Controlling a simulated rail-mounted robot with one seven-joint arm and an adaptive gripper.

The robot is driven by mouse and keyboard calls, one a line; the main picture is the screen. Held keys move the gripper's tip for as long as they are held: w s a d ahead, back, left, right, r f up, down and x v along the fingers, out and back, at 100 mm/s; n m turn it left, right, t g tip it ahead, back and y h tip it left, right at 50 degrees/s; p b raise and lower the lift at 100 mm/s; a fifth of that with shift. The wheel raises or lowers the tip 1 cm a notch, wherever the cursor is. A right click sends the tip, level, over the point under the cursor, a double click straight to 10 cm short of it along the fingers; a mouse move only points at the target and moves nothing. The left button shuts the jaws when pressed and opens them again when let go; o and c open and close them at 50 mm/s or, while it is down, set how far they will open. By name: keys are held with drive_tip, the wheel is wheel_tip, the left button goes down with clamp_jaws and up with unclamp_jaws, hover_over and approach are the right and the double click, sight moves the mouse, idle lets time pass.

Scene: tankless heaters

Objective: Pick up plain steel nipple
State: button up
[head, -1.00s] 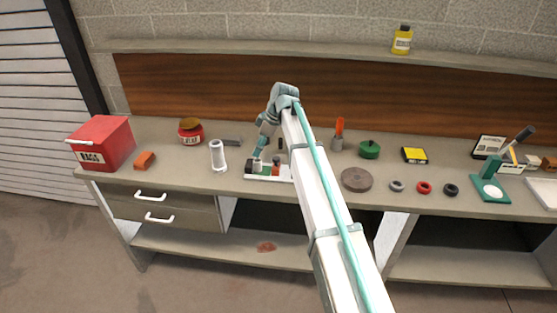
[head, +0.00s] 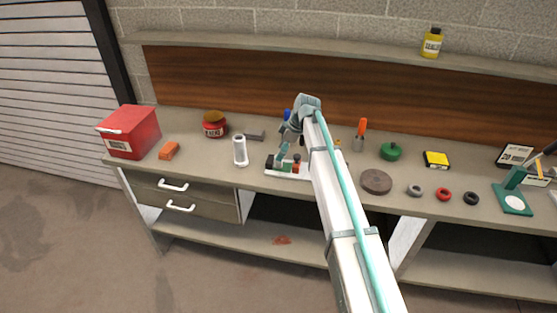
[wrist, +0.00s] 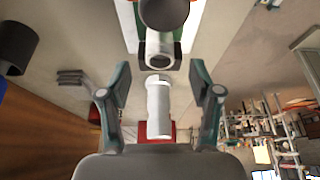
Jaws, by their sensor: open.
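A short grey hollow cylinder, which looks like the plain steel nipple (wrist: 159,50), shows in the wrist view at a dark block on the white tray (wrist: 187,30). It lies just beyond my fingertips, centred between them, with no visible contact. In the head view the tray (head: 290,175) sits on the bench with black, green and red-brown pieces; I cannot make out the nipple there. My gripper (wrist: 160,85) is open and empty, and in the head view my gripper (head: 281,156) is low over the tray's left part. A dark round piece (wrist: 163,12) stands beside the nipple.
A white upright tube (head: 239,150) stands left of the tray and also shows between my fingers farther off (wrist: 158,105). A blue item (head: 287,115) stands behind my gripper. A brown disc (head: 376,181) lies to the right.

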drive_tip(key=shift+p+x, duration=0.3)
drive_tip(key=shift+x, duration=1.05)
clamp_jaws()
drive_tip(key=shift+r, duration=0.1)
